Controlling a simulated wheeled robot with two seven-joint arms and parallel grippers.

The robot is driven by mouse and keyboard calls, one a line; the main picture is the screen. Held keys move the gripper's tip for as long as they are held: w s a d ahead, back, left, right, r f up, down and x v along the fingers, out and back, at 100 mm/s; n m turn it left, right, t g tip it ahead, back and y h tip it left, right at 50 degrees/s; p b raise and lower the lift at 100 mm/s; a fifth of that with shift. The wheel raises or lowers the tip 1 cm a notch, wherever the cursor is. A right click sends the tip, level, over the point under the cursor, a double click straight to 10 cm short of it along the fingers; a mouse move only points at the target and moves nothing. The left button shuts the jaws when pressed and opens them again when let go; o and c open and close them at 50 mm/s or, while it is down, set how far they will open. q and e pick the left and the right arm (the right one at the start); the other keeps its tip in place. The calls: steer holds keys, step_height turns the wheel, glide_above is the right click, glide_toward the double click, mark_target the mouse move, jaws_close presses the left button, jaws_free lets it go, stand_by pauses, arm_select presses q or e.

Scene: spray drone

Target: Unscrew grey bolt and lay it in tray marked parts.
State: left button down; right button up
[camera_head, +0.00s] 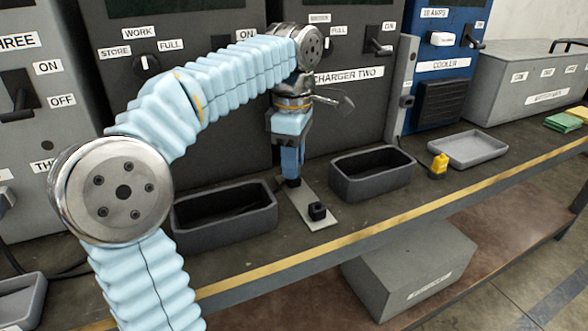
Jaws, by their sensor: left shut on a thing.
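My left gripper (292,160) points straight down over the far end of a light grey plate (322,222). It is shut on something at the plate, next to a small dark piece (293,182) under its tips. The fingers hide most of what they hold, and I cannot tell if it is the grey bolt. A black block (317,211) sits at the near end of the plate. Dark grey trays stand left (225,238) and right (372,188) of the plate. A shallow light grey tray (468,162) is farther right. I read no parts mark on any tray. My right gripper is out of view.
A small yellow item (439,165) stands between the two right trays. Labelled cabinets, one reading CHARGER TWO (349,75), close off the back. A yellow-striped edge (362,232) bounds the bench in front. A grey box (415,275) sits below. Green and yellow cloths (566,121) lie far right.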

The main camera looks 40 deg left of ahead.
arm_select(q)
steer(key=n+p, duration=0.2)
steer(key=n, duration=0.4)
steer(key=shift+r, duration=0.2)
steer(key=shift+f+n, duration=0.15)
steer(key=shift+n, duration=1.05)
steer(key=shift+r, duration=2.5)
